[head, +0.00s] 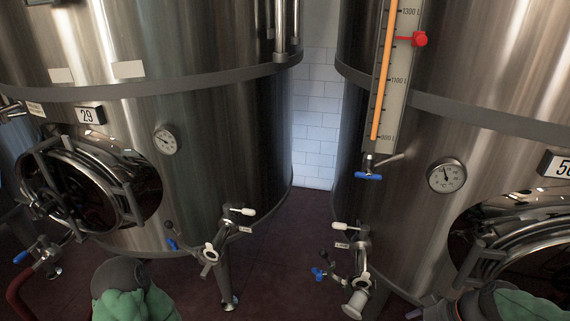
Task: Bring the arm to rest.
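Two rounded green and dark grey parts of my own arms show at the bottom edge, one left of centre and one at the right. No gripper fingers show in the head view, so both grippers are out of sight. Nothing held can be seen. The left steel tank (225,135) bears the number plate 29 (89,115). The right steel tank (400,210) bears a partly cut-off plate (556,166).
A valve (214,248) on the left tank and another (357,275) on the right tank stick out low down. A level gauge (397,80) with a red marker (419,39) runs up the right tank. Dark red floor (285,250) lies open between the tanks.

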